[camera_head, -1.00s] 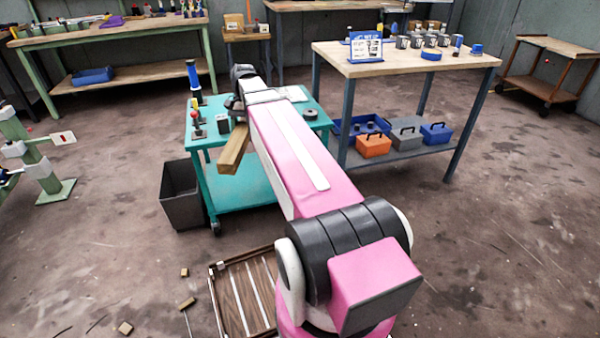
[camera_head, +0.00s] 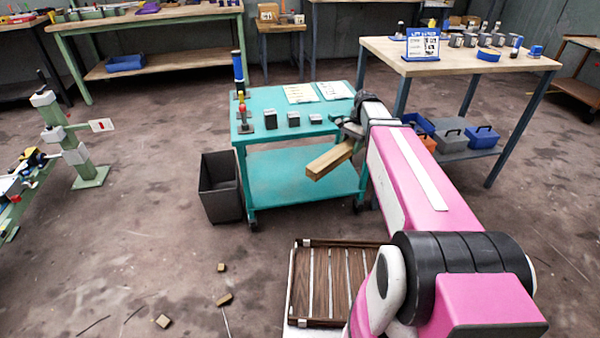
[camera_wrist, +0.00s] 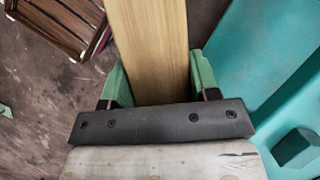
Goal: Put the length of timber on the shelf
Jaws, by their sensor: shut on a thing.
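The length of timber (camera_head: 331,160) is a pale wooden bar in the head view, held beside the right front of the teal cart. My gripper (camera_head: 352,142) is shut on it. In the wrist view the timber (camera_wrist: 150,45) runs between the two green fingers of my gripper (camera_wrist: 153,85) and out past the top of the picture. The teal cart has a top and a lower shelf (camera_head: 290,182); the lower shelf's visible part is bare. I cannot tell which shelf is meant, as workbenches with lower shelves also show.
The cart top (camera_head: 275,95) carries small dark blocks, a blue-and-black tool and papers. A dark bin (camera_head: 220,188) stands left of the cart. A slatted wooden crate (camera_head: 325,285) and small wood offcuts (camera_head: 224,299) lie on the floor. A workbench (camera_head: 460,60) stands at right.

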